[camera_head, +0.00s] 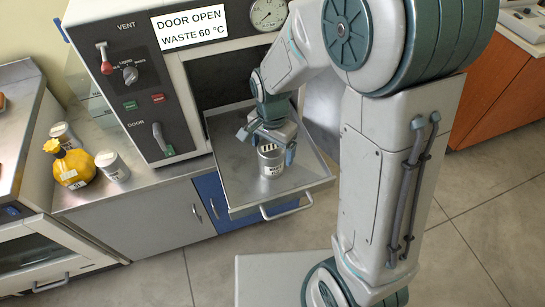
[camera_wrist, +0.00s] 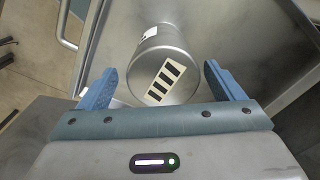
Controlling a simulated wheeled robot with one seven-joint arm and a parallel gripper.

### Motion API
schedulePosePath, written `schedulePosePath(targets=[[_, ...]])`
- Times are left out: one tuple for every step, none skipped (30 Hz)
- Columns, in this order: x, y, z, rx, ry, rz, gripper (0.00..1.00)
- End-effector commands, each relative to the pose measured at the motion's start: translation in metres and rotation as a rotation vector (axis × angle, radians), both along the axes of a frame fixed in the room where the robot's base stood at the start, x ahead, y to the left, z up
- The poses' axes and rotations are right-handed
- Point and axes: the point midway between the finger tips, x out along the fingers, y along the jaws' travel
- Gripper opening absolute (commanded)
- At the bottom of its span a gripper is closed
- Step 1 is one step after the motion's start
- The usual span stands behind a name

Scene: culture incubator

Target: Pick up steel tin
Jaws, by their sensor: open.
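The steel tin (camera_head: 271,162) stands upright on the pulled-out metal tray (camera_head: 240,197) in front of the machine's opening. In the wrist view the tin (camera_wrist: 172,50) shows its round lid with a black-striped label, and it lies between and a little beyond the two blue fingers. My gripper (camera_head: 268,146) is right above and around the top of the tin in the head view. In the wrist view my gripper (camera_wrist: 155,85) is open, with a gap between each finger and the tin. The tin's lower part is partly hidden from above.
The machine's panel (camera_head: 130,80) with levers and the sign "DOOR OPEN WASTE 60 °C" (camera_head: 189,27) rises behind the tray. On the left counter stand a yellow tied bag (camera_head: 70,165) and two white-labelled tins (camera_head: 113,167) (camera_head: 65,135). The tray has raised rims and a front handle (camera_head: 287,208).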

Motion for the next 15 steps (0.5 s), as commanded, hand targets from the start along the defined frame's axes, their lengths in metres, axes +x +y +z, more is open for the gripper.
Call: schedulePosePath(targets=[[0.0, 0.0, -0.006, -0.001, 0.005, 0.0, 0.88], [0.001, 0.0, -0.011, -0.002, 0.005, 0.0, 0.88], [0.002, 0.001, -0.016, -0.002, 0.005, 0.0, 0.88], [0.002, 0.001, -0.019, -0.002, 0.005, 0.0, 0.88], [0.003, 0.001, -0.023, -0.002, 0.005, 0.0, 0.88], [0.003, 0.001, -0.029, -0.001, 0.005, 0.0, 0.88], [0.003, 0.001, -0.033, -0.002, 0.005, 0.0, 0.88], [0.003, 0.001, -0.036, -0.002, 0.005, 0.0, 0.88], [0.003, 0.001, -0.039, -0.001, 0.003, 0.0, 0.88], [0.003, 0.001, -0.041, 0.0, 0.003, 0.0, 0.88], [0.003, 0.001, -0.043, 0.0, 0.003, 0.0, 0.88], [0.003, 0.002, -0.044, -0.001, 0.002, 0.0, 0.88], [0.004, 0.002, -0.044, 0.0, 0.001, 0.0, 0.88], [0.004, 0.002, -0.045, 0.0, 0.001, 0.0, 0.88], [0.004, 0.002, -0.045, -0.001, 0.001, 0.0, 0.88]])
